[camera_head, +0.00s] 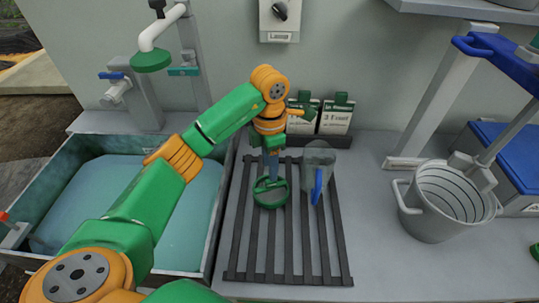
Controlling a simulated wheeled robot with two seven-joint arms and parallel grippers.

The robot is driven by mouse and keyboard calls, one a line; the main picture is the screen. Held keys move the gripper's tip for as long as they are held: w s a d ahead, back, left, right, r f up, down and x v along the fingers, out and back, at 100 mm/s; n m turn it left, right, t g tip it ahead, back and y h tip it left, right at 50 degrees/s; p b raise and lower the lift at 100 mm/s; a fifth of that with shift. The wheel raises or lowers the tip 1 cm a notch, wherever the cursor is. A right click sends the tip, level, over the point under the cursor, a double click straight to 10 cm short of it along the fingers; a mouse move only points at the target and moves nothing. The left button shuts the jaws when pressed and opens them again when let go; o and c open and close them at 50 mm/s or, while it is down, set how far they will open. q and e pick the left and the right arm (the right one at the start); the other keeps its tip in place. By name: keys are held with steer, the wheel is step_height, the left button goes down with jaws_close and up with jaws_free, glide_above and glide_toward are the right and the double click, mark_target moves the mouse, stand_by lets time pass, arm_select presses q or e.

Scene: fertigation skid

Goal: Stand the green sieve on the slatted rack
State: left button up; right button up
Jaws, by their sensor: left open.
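The green sieve (271,202) is on the left part of the dark slatted rack (291,279), its round rim towards me. My left gripper (271,153) is directly above and behind the sieve, pointing down, and it is open. A narrow blue-grey part runs between the gripper and the rim; I cannot tell whether the fingers touch it. The gripper partly hides the sieve's upper end. My right gripper is not in view.
A clear jug with a blue handle (318,182) stands on the rack just right of the sieve. A water-filled basin (150,205) lies left. Labelled packets (335,117) stand behind. A grey bucket (437,226) stands right. The rack's front is clear.

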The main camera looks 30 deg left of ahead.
mark_target(269, 181)
arm_select(q)
step_height(269, 181, up, 6)
steer(key=shift+f+p, duration=0.15)
steer(key=shift+p, duration=0.5)
